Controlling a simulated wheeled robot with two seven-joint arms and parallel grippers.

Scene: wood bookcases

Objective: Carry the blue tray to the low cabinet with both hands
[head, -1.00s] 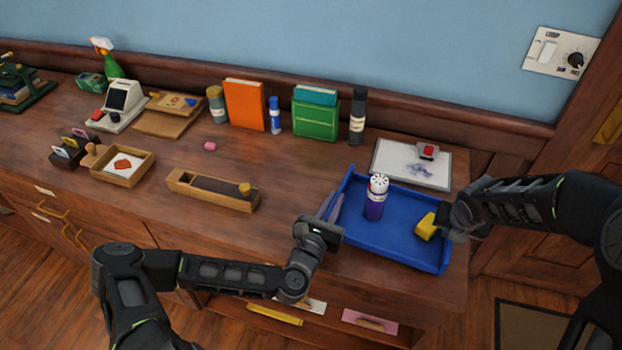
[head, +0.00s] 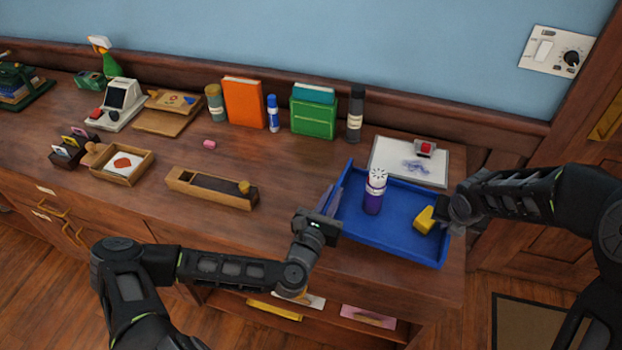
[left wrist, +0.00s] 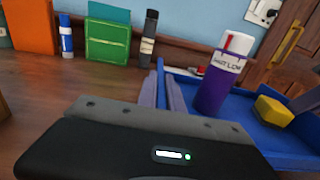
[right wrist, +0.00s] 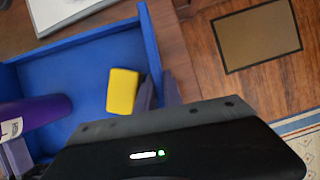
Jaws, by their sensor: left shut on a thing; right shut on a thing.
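The blue tray (head: 405,237) is at the right end of the wooden cabinet top, roughly level; I cannot tell whether it touches the wood. A purple bottle with a white cap (head: 374,192) stands upright in it, and a yellow block (head: 424,219) lies near its right wall. My left gripper (head: 331,205) is shut on the tray's left wall, which also shows in the left wrist view (left wrist: 160,85). My right gripper (head: 455,213) is shut on the right wall, partly hidden by its own body. The tray and yellow block (right wrist: 122,91) also show in the right wrist view.
A white board with a red-topped object (head: 408,162) lies just behind the tray. A long wooden box (head: 212,188) is to the left. Books and bottles line the back wall. A door and a floor mat (head: 530,325) are at right.

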